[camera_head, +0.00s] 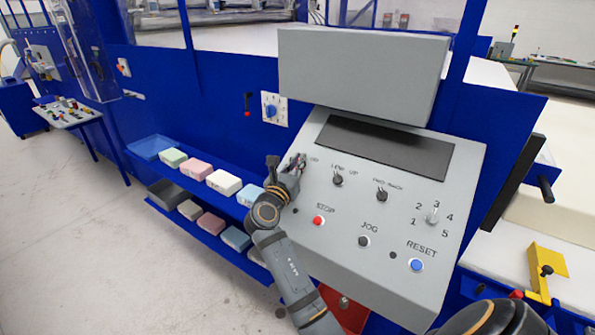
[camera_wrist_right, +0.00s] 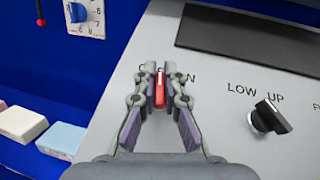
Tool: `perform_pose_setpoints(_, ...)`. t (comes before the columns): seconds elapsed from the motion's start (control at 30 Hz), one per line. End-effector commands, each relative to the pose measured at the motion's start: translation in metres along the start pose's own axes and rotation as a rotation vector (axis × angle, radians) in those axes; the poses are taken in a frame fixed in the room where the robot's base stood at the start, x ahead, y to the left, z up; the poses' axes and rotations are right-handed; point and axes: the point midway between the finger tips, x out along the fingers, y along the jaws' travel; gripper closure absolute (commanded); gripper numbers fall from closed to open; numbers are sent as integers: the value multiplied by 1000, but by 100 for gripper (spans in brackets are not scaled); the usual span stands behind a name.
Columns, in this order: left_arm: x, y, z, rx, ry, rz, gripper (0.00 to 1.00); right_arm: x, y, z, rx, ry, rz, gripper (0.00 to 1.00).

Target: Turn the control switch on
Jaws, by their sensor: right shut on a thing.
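The grey control panel (camera_head: 345,235) is tilted and carries knobs and buttons. The control switch sits at its upper left; its red handle (camera_wrist_right: 159,92) shows in the right wrist view, between partly hidden letters, with "N" visible to its right. My right gripper (camera_head: 297,163) is at the switch, and in the right wrist view its two fingers (camera_wrist_right: 159,80) are shut on the red handle from either side. The fingers hide the switch base, and I cannot tell which position it is set to. In the head view the gripper hides the switch. My left gripper is not in view.
Right of the switch is a black "LOW UP" knob (camera_head: 338,180), with another knob (camera_head: 382,196) further right. Below are a red stop button (camera_head: 318,221), a jog button (camera_head: 364,242) and a blue reset button (camera_head: 416,265). Shelves of foam blocks (camera_head: 223,182) stand left of the panel.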

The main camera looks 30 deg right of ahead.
Motion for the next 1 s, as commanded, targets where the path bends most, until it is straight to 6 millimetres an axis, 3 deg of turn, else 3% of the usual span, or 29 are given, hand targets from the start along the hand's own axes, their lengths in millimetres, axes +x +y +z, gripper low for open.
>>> perform_pose_setpoints(0.03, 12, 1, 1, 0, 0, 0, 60, -2, 3, -12, 17, 13, -38, 100)
perform_pose_setpoints(0.3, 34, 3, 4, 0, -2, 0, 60, -1, 2, -9, 124, 10, -270, 100)
perform_pose_setpoints(1.0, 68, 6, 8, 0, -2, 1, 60, -1, -1, -6, 353, 10, -770, 100)
